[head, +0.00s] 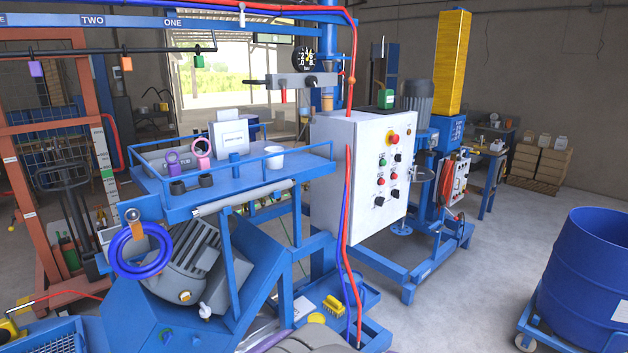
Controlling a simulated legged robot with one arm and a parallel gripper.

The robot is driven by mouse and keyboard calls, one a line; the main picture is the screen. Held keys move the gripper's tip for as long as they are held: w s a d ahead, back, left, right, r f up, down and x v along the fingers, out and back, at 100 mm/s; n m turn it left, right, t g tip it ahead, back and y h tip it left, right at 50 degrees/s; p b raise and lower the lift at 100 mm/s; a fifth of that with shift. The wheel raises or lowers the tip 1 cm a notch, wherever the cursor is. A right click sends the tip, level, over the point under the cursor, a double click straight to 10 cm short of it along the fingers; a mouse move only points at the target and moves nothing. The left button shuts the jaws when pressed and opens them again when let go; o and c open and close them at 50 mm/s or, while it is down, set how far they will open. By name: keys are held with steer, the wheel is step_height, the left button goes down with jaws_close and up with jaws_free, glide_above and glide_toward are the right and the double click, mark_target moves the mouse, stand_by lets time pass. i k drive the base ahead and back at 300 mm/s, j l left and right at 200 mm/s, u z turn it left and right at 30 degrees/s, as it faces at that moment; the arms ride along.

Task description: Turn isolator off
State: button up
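A white control cabinet (330,165) stands right of centre, mounted on a blue frame. On its front, near the top, is a red control on a yellow base (392,139), which may be the isolator; whether it is a rotary switch or a push button is too small to tell, and so is its position. Below it are several black knobs, one of them at the lower left (379,201), and small red and green buttons. A second, smaller panel (456,184) with controls is on the machine behind, at the right. My gripper is not in view.
A blue shelf (240,180) holding a white cup (274,158) and small items stands left of the cabinet. Red and blue hoses (347,240) hang down the cabinet's near edge. A blue drum (590,270) on a dolly stands at right. Grey floor between drum and frame is clear.

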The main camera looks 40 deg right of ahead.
mark_target(379, 201)
steer(key=z, duration=1.85)
steer(key=i+l, duration=0.45)
steer(key=l, duration=0.15)
steer(key=i+l, duration=0.45)
steer(key=l, duration=0.15)
steer(key=u, duration=0.05)
